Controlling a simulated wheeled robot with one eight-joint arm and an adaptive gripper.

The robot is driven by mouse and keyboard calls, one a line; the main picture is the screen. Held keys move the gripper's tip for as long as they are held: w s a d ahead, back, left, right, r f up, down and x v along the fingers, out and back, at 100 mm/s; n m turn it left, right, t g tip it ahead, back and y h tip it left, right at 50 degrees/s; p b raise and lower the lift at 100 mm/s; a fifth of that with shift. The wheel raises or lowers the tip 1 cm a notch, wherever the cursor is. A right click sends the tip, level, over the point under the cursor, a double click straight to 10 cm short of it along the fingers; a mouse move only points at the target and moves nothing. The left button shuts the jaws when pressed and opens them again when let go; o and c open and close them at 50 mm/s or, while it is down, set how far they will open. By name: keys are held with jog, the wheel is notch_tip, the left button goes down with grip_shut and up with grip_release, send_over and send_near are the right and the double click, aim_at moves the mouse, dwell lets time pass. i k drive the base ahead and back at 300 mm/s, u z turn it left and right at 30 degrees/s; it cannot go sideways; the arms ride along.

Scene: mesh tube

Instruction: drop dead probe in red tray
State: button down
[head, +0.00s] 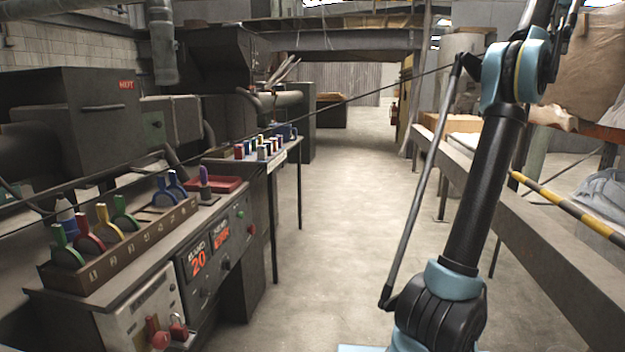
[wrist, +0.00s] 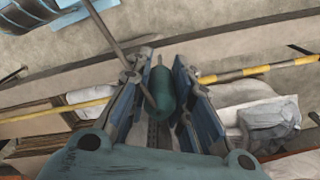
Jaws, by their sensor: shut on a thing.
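My gripper (wrist: 162,75) shows in the wrist view with its two fingers closed around a dark green, rounded probe (wrist: 161,92). The probe has a thin tip at its top end. The gripper itself is outside the head view. In the head view the red tray (head: 222,184) lies on the bench at left, behind the control panel. A purple probe (head: 204,178) stands at its near-left side. I cannot tell if it touches the tray. The tray is not seen in the wrist view.
A wooden rack (head: 118,245) on the left bench holds several coloured discs with handles. Small coloured blocks (head: 265,145) stand on a table beyond. A padlocked panel (head: 165,325) is at the front left. A long grey bench (head: 540,230) runs at right; the aisle floor (head: 335,230) is clear.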

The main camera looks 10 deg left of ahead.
aim_at(213, 184)
jog(key=u, duration=0.05)
jog(key=i, duration=2)
jog(key=u, duration=3.3)
